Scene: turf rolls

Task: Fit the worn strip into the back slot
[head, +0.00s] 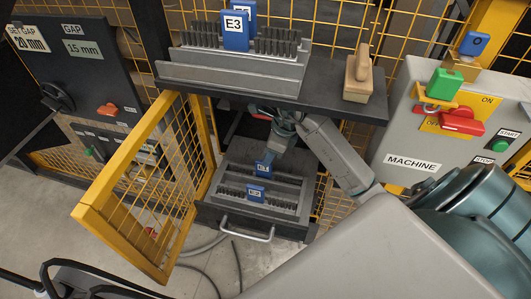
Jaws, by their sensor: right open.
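A drawer (212,216) is pulled out below the shelf, with a grey slotted holder in it. A strip with a blue tag (256,193) lies in the front of the holder. Another blue-tagged strip (263,169) is at the back, partly hidden by my right gripper. My right gripper (266,160) reaches down from behind, open, at that back tag. Whether its fingers touch the tag cannot be made out. On the shelf, a grey rack (232,79) holds bristled strips with blue tags, the front one reading E3 (236,30). I cannot tell which strip is worn. My left gripper is out of view.
A yellow mesh door (140,190) stands open left of the drawer. The dark shelf (330,103) runs above it, with a wooden-handled block (358,75) at its right. A machine box (430,130) with a red switch and a gap panel (85,60) flank it.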

